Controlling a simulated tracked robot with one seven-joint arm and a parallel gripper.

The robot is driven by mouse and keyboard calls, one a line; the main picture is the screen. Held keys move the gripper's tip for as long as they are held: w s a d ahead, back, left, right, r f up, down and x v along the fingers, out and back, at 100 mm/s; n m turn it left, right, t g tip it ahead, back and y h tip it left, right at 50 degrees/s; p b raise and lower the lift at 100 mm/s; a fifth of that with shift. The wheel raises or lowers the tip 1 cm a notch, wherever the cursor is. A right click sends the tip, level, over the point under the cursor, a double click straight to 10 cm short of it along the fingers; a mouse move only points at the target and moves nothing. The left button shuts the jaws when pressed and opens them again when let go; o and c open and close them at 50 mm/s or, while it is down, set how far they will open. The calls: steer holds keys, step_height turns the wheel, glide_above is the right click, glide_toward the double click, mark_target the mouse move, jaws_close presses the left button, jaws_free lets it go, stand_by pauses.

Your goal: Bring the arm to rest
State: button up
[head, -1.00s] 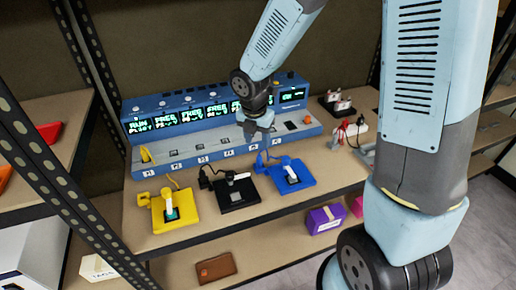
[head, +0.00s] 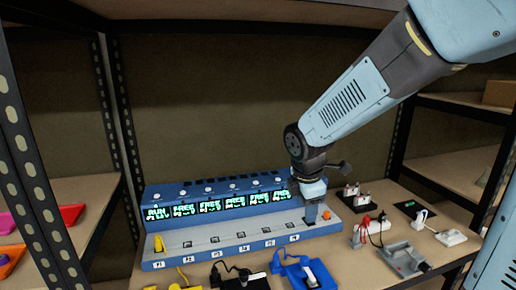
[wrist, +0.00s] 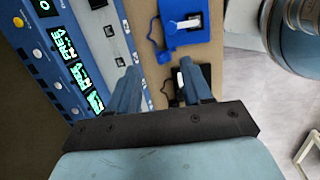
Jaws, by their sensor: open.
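My arm (head: 345,100) reaches in from the upper right in the head view and bends down at its wrist. My gripper (head: 313,215) points down over the right end of the blue freeze dryer unit (head: 205,260). Whether it touches the unit cannot be told. In the wrist view my gripper (wrist: 158,72) shows two blue fingers apart, with nothing between them. The unit (wrist: 112,65) lies on the left there. Its leftmost screen (head: 158,213) reads RUN and several others read FREE.
A yellow pad (head: 178,287), a black pad (head: 240,284) and a blue pad (head: 308,275) lie in front of the unit. Metal shelf posts (head: 30,150) flank the bench; a shelf (head: 250,12) runs above.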

steer(key=s+d+r+m+t, duration=0.1)
steer(key=s+d+r+m, duration=0.4)
steer(key=m, duration=0.5)
steer(key=s+d+r+m+t+y, duration=0.1)
steer(key=s+d+r+m, duration=0.5)
steer(key=s+m, duration=0.3)
steer(key=shift+s+r+m+t, duration=0.35)
steer(key=shift+m+t, duration=0.05)
steer(key=shift+m, duration=0.4)
